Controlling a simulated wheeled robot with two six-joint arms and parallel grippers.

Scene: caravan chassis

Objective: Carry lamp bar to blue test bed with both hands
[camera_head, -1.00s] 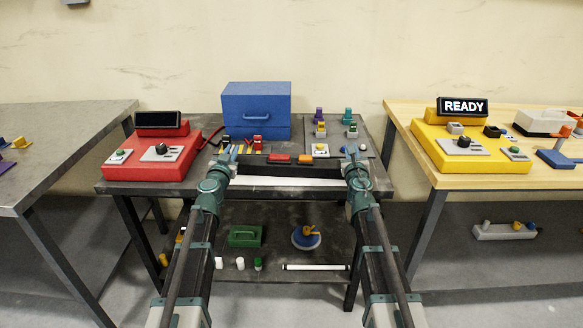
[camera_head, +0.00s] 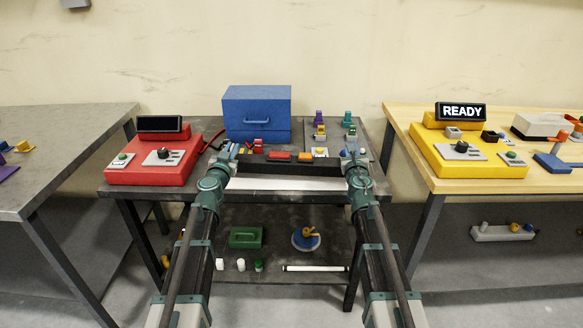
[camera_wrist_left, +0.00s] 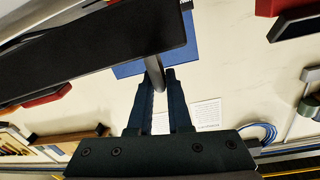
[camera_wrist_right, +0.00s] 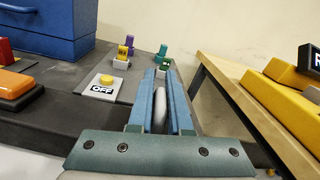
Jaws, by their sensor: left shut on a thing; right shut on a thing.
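The lamp bar (camera_head: 290,168) is a long dark bar with a red lamp (camera_head: 279,155) and an orange lamp (camera_head: 305,157) along its top and a white strip below. It is held level between both grippers at the front of the middle table. My left gripper (camera_head: 230,152) is shut on a grey handle (camera_wrist_left: 155,75) at its left end; the bar's dark side fills the upper left of that wrist view. My right gripper (camera_head: 352,155) is shut on the grey handle (camera_wrist_right: 160,108) at the other end. I cannot make out a blue test bed.
The middle table bears a blue box (camera_head: 257,109), a red console (camera_head: 152,165) and small coloured pieces behind the bar. A yellow console reading READY (camera_head: 468,152) stands on the right wooden table. A grey table (camera_head: 50,150) is at left. A lower shelf holds a green box (camera_head: 245,237).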

